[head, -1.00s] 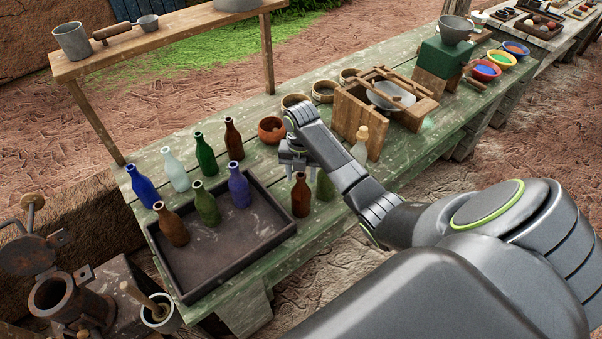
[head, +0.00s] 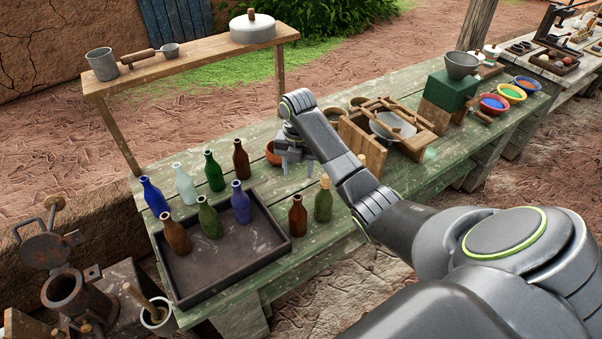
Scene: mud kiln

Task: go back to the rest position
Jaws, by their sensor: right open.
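My right gripper (head: 294,162) hangs above the green table (head: 335,235), fingers pointing down, open with nothing between the fingers. It is just in front of a reddish-brown bowl (head: 272,153), which it partly hides. A brown bottle (head: 298,216) and a green bottle (head: 323,202) stand below it, in front, right of the tray. My right arm reaches in from the lower right and covers part of the table. My left gripper is not in view.
A dark tray (head: 215,278) holds a brown, a green and a purple bottle. Several bottles stand behind it, including a blue one (head: 154,197). A wooden shelf (head: 190,67) rises behind. A wooden frame (head: 362,143) and a green block (head: 450,90) stand to the right.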

